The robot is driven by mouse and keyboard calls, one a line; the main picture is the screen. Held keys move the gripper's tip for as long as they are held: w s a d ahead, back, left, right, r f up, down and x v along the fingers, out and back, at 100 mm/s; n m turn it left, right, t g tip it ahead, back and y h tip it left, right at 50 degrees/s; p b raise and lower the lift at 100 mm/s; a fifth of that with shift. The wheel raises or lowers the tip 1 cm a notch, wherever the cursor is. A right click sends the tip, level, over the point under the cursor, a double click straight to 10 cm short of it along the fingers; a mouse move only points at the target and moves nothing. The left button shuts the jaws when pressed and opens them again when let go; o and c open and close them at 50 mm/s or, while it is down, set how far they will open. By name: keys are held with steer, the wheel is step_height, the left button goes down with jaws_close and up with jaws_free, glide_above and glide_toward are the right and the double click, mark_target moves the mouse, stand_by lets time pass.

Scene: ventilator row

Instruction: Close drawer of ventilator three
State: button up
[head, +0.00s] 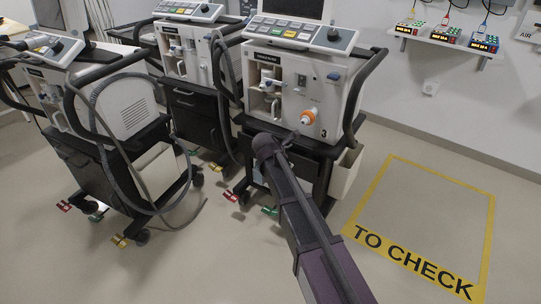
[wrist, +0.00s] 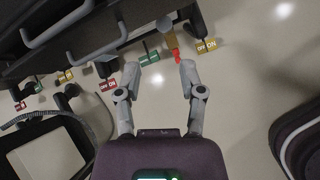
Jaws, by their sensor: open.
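Ventilator three (head: 297,95), marked with a 3, stands right of centre in the head view. Its black drawer unit (head: 322,148) is below the white body, partly hidden by my arm. I cannot tell there how far its drawer is out. In the wrist view, dark drawer fronts with grey bar handles (wrist: 97,46) fill the upper left. My gripper (wrist: 160,72) is open and empty in the wrist view, with the handles to the left of and above its fingers. It is not touching a handle. In the head view my gripper is hidden behind my arm.
Two more ventilators (head: 185,50) (head: 110,100) with hoses stand to the left. Coloured brake pedals (wrist: 149,58) sit low by the wheels. A white bin (head: 346,172) hangs at ventilator three's right side. Yellow-marked floor (head: 420,215) is clear.

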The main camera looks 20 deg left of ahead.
steer(key=s+d+f+m+g, duration=0.15)
steer(key=s+d+m, duration=0.35)
steer(key=d, duration=0.5)
steer(key=s+d+f+m+g, duration=0.1)
steer(key=s+d+m+g, duration=0.15)
steer(key=d+m, duration=0.7)
steer(key=s+d+f+m+g+y, duration=0.1)
steer(key=s+d+m+g+y, duration=0.2)
steer(key=s+d+m, duration=1.1)
steer(key=shift+d+f, duration=0.35)
steer(key=shift+d, duration=0.65)
steer(key=shift+a, duration=0.1)
